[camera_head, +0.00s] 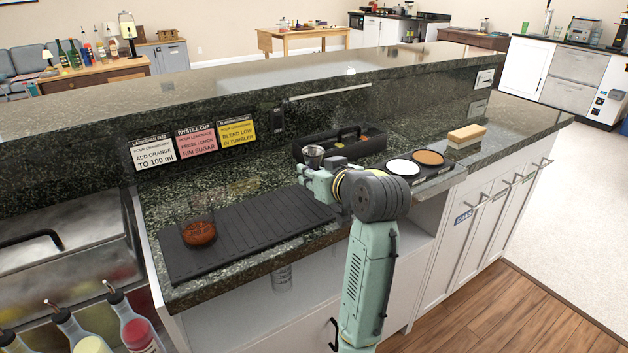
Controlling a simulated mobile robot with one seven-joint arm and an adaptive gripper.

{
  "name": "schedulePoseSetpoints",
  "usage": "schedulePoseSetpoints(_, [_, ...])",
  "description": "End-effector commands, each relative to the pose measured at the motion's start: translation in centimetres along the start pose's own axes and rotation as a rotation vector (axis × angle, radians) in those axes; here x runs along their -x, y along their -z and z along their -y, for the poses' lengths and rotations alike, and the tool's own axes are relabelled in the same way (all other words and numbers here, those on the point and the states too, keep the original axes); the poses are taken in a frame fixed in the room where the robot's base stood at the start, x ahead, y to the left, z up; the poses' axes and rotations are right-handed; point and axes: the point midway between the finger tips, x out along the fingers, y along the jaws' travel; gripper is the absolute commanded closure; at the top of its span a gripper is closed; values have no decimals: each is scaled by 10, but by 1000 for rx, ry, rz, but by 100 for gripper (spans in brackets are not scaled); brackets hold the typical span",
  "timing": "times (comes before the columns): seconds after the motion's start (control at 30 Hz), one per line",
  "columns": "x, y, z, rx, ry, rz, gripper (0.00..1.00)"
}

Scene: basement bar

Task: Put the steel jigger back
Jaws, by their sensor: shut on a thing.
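The steel jigger (313,154) is a small silver cup at the middle of the counter. My gripper (315,169) is shut on it, with my arm reaching in from the lower right. The jigger is upright, near the left end of a black caddy (372,145) with a handle. I cannot tell whether the jigger's base touches the counter; my gripper hides its lower part.
A black ribbed mat (262,222) covers the front counter and carries a glass with reddish-brown contents (199,233). Right of my arm are a white dish (402,167), an orange-brown dish (428,157) and a tan block (466,134). Recipe cards (196,142) stand against the raised ledge.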

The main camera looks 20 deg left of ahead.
Motion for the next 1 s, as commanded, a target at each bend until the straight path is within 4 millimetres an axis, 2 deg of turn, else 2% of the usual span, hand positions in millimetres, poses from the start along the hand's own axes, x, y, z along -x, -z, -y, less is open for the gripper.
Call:
schedulePoseSetpoints(0.17, [-14, 4, -8, -1, 1, 2, 100])
schedulePoseSetpoints(0.3, [-20, -19, -6, -2, 2, 5, 100])
schedulePoseSetpoints(0.43, [-23, -30, -7, -1, 1, 2, 100])
schedulePoseSetpoints(0.83, [-25, -35, -7, 0, 0, 0, 100])
schedulePoseSetpoints(0.87, [-25, -34, -7, 0, 0, 0, 76])
schedulePoseSetpoints(1.0, [-24, -34, -7, 0, 0, 0, 67])
